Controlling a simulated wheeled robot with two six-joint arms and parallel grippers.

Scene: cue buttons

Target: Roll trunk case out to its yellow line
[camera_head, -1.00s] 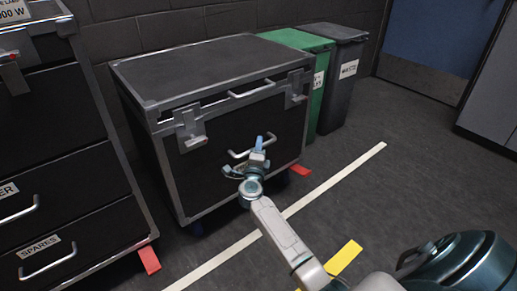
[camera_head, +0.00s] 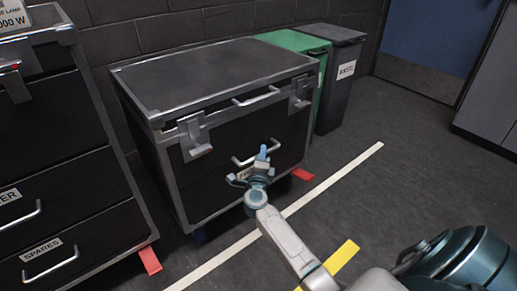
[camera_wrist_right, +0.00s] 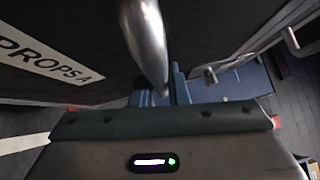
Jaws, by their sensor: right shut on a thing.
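The trunk case (camera_head: 165,175) is a large black box with metal edges and wheels, standing upright by the wall in the head view. Its front has an upper handle (camera_head: 256,96) and a lower handle (camera_head: 247,158). My right gripper (camera_head: 262,158) is shut on the lower handle. In the wrist view the thick metal handle (camera_wrist_right: 145,40) runs down between the fingers (camera_wrist_right: 160,90), beside a "PROPS A" label (camera_wrist_right: 42,58). A yellow line (camera_head: 342,257) lies on the floor in front, partly hidden by my right arm. My left gripper is not in view.
A long white line (camera_head: 330,181) crosses the floor in front of the case. A black drawer cabinet (camera_head: 60,170) stands left. A green bin (camera_head: 320,75) and grey waste bin (camera_head: 340,90) stand right. Red floor marks (camera_head: 150,261) lie near the units. The right floor is clear.

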